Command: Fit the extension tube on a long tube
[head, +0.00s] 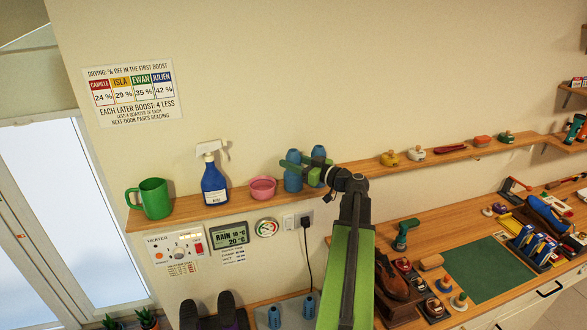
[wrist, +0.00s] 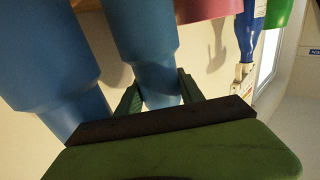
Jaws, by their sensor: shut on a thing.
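Two blue tubular pieces are at the wall shelf, a left one (head: 292,182) and a right one (head: 318,152). My gripper (head: 304,172) has its green fingers around the left one. In the wrist view this tube (wrist: 146,55) stands between the fingers (wrist: 158,98), which are shut on it. The other tube (wrist: 50,70) is close beside it there. I cannot tell whether the held piece touches the shelf. Lower down, two blue tubes stand upright on the grey dryer base, one at left (head: 274,317) and one at right (head: 309,305).
A pink bowl (head: 263,188), a spray bottle (head: 214,184) and a green mug (head: 154,199) stand left on the shelf (head: 240,200). Dark boots (head: 226,312) are left of the lower tubes. A black cord (head: 308,255) hangs below the shelf. The workbench at right is crowded.

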